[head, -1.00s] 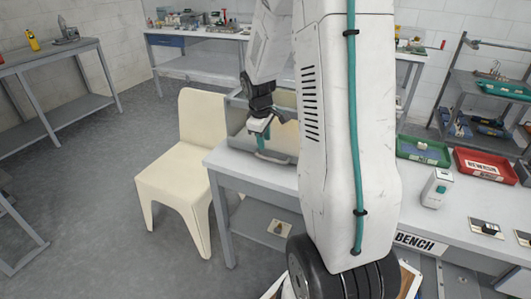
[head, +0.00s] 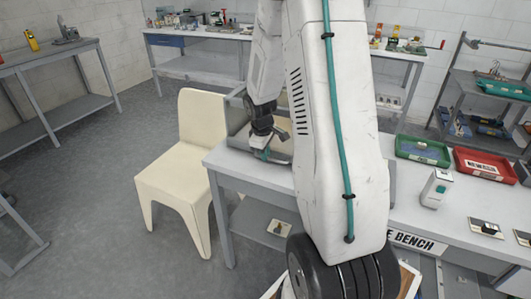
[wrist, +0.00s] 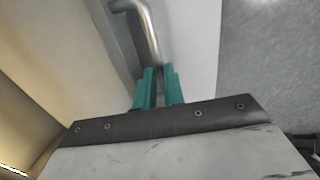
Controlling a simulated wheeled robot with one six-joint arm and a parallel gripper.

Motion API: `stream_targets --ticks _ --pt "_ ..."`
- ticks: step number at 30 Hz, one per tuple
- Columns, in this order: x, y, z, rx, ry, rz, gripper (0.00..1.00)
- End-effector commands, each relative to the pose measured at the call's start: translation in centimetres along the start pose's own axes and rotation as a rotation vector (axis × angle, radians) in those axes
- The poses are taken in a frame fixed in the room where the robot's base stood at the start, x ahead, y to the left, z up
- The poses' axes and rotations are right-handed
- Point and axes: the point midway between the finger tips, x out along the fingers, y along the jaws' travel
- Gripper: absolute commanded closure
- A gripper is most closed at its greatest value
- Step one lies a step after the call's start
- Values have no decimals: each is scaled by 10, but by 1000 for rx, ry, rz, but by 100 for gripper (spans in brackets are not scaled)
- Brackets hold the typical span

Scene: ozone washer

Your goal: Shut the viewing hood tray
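The viewing hood (head: 236,108) is a grey box with a pale inside on the left end of the white bench, partly hidden behind my arm. Its tray (head: 283,158) is low at the front and mostly hidden by my gripper and arm. In the wrist view, the tray's bent metal handle (wrist: 147,28) runs down to between the teal fingertips. My gripper (head: 266,154) is at the tray front, tilted. In the wrist view, its fingers (wrist: 158,72) stand a narrow gap apart, about the bar's width, and look closed on the handle. The contact itself is small and partly hidden.
A cream chair (head: 185,165) stands close to the bench's left end. On the white bench (head: 400,205) are a green tray (head: 422,151), a red tray (head: 485,164) and a small white device (head: 436,188) to the right. Open floor lies at left.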

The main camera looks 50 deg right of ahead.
Motion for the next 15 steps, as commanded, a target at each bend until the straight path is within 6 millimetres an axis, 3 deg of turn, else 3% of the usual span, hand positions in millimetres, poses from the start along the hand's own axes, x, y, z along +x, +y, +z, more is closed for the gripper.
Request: stream_targets --ticks 4,9,15 --pt "0 4 0 0 0 1 100" --pt "4 24 0 2 0 1 100" --pt "4 28 1 2 1 3 100"
